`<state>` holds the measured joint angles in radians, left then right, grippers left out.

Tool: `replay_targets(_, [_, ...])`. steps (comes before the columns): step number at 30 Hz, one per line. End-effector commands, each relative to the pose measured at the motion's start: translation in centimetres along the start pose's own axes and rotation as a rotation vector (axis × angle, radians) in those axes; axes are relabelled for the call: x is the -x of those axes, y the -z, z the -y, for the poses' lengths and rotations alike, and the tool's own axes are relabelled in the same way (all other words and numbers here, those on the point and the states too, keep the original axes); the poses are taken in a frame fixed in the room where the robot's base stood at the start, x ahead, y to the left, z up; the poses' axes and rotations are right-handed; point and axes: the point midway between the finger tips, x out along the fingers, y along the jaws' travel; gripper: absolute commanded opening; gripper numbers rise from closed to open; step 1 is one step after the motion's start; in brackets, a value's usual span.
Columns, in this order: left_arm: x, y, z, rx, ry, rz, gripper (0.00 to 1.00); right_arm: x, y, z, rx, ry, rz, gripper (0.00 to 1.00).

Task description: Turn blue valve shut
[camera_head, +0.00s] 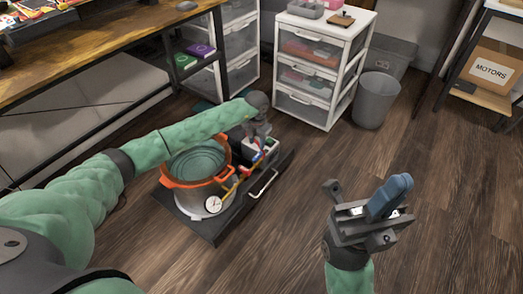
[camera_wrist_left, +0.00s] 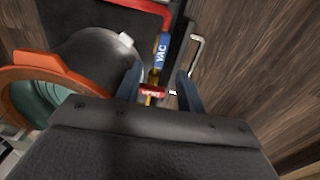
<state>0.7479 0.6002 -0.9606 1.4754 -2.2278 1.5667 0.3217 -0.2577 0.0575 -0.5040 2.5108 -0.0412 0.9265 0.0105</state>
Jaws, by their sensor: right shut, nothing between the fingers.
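The blue valve handle, marked VAC (camera_wrist_left: 163,52), lies in line with the brass fitting beside the pot in the left wrist view. It shows small in the head view (camera_head: 258,156). A red valve handle (camera_wrist_left: 152,92) sits on the same line, nearer my wrist. My left gripper (camera_wrist_left: 160,70) is open, its two fingers apart, with the valve line showing between them. In the head view the left gripper (camera_head: 261,141) is just above the valves and partly hides them. I cannot tell whether it touches them. My right gripper (camera_head: 399,184) is shut and empty, away to the right.
The pot (camera_head: 203,200) with an orange rim and a gauge (camera_head: 213,204) stands on a dark base plate (camera_head: 222,227). A pale bent handle (camera_wrist_left: 195,55) is close right of the valves. White drawers (camera_head: 305,77) and a grey bin (camera_head: 375,101) stand behind. Floor at right is clear.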

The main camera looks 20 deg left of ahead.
Motion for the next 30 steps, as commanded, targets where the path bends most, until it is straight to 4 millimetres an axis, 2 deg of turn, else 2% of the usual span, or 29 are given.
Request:
replay_targets(5, [-1.6, 0.0, 0.2, -0.001, 0.003, -0.001, 0.38, 0.6, -0.1, 0.0, 0.002, 0.005, 0.005, 0.00])
replay_targets(16, [-6.6, 0.0, 0.2, -0.001, 0.006, 0.000, 0.38, 2.2, -0.3, 0.3, 0.011, 0.027, 0.026, 0.00])
replay_targets(21, [-7.5, -0.1, 0.2, -0.002, 0.006, 0.002, 0.38, 2.4, -0.4, 0.3, 0.013, 0.031, 0.031, 0.00])
replay_targets(27, [-7.6, -0.1, 0.2, -0.002, 0.005, 0.002, 0.38, 2.4, -0.4, 0.3, 0.013, 0.031, 0.032, 0.00])
replay_targets(28, [-7.6, -0.1, 0.2, -0.002, 0.005, 0.002, 0.36, 2.4, -0.4, 0.3, 0.013, 0.031, 0.032, 0.00])
replay_targets(30, [-7.6, -0.1, 0.2, -0.002, 0.005, 0.002, 0.22, 2.4, -0.4, 0.3, 0.013, 0.031, 0.032, 0.00])
